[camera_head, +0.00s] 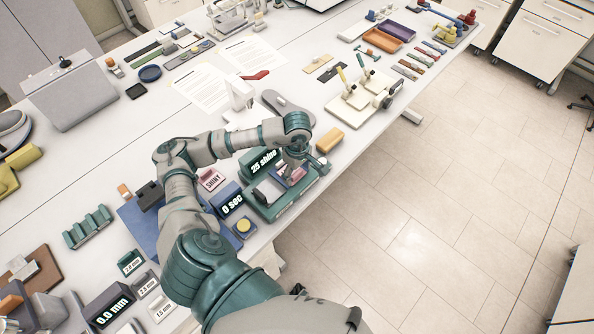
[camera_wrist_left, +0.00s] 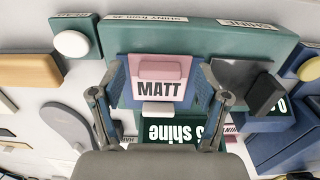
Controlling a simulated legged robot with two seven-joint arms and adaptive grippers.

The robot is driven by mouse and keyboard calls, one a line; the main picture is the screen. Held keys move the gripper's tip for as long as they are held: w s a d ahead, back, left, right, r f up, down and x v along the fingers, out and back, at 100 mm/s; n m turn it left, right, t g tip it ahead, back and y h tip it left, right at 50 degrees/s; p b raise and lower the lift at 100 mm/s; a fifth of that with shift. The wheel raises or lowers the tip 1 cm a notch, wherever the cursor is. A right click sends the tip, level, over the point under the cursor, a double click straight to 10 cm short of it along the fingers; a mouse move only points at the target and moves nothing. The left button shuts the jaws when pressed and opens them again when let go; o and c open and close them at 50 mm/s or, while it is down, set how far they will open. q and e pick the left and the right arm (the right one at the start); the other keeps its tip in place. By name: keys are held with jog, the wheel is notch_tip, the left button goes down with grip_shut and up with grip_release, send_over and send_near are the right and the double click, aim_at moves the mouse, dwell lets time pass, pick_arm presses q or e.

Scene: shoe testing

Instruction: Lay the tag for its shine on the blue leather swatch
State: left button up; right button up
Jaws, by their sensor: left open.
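The pink MATT tag (camera_wrist_left: 160,88) is between the parted fingers of my left gripper (camera_wrist_left: 160,82); the fingers stand clear on either side. Beneath the tag shows a blue flat piece (camera_wrist_left: 126,72), apparently the blue leather swatch, on the green station; contact between them is hard to judge. In the head view my left gripper (camera_head: 298,163) is over the right part of the green station (camera_head: 285,207), partly hiding the pink tag. The pink SHINY tag (camera_head: 212,180) stands to the left. The green display (camera_head: 263,160) reads "25 shine". My right gripper is out of view.
A blue "0 sec" block (camera_head: 231,204) and a yellow-topped button (camera_head: 243,225) stand left of the station. A dark grey piece (camera_wrist_left: 232,72) lies beside the tag. A yellow block (camera_head: 329,141) stands beyond the station, near the table's right edge. Open floor lies past that edge.

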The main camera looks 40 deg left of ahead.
aim_at(297, 173)
pick_arm(q)
notch_tip(297, 173, up, 12)
dwell(0.5)
dwell(0.4)
